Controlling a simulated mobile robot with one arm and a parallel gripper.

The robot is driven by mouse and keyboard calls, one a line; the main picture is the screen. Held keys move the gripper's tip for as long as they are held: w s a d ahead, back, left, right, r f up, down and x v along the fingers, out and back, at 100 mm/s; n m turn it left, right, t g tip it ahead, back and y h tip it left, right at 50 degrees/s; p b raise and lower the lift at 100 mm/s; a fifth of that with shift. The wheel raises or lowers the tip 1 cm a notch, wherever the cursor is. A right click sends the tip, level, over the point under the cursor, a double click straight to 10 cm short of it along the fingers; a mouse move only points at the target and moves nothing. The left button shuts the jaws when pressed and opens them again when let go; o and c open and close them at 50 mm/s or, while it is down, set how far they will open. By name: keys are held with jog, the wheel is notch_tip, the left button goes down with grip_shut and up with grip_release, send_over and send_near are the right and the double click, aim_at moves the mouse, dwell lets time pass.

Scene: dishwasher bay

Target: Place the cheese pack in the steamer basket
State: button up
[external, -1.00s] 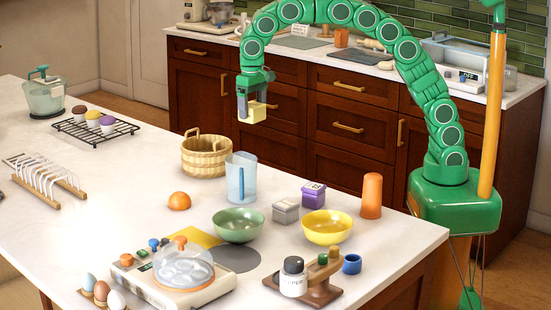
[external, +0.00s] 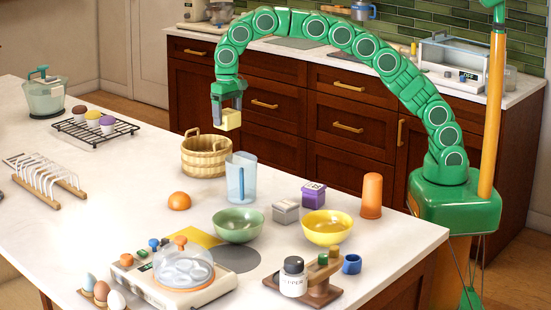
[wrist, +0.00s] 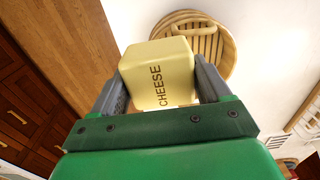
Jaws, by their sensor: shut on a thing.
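The cheese pack (external: 230,119) is a pale yellow block held in my gripper (external: 227,108), above the back of the white island. In the wrist view the cheese pack (wrist: 158,77) shows the word CHEESE and sits between the two grey fingers of my gripper (wrist: 160,95). The steamer basket (external: 205,158) is a round woven basket with a raised handle, standing on the island, below and a little left of the pack. In the wrist view the basket (wrist: 215,62) lies beyond the pack, which hides part of it. The pack is apart from the basket.
A clear blue-handled jug (external: 241,180) stands just right of the basket. An orange (external: 179,201) lies in front. A wire rack (external: 95,131) with cupcakes is to the left. Green (external: 238,226) and yellow (external: 327,228) bowls stand nearer the front.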

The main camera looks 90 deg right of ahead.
jog(key=shift+w+f, duration=0.45)
jog(key=shift+w, duration=0.3)
jog(key=shift+w+f, duration=2.5)
jog(key=shift+f, duration=0.3)
jog(key=shift+w+f, duration=0.15)
jog(key=shift+f, duration=1.55)
jog(key=shift+f, duration=0.15)
jog(key=o, duration=1.2)
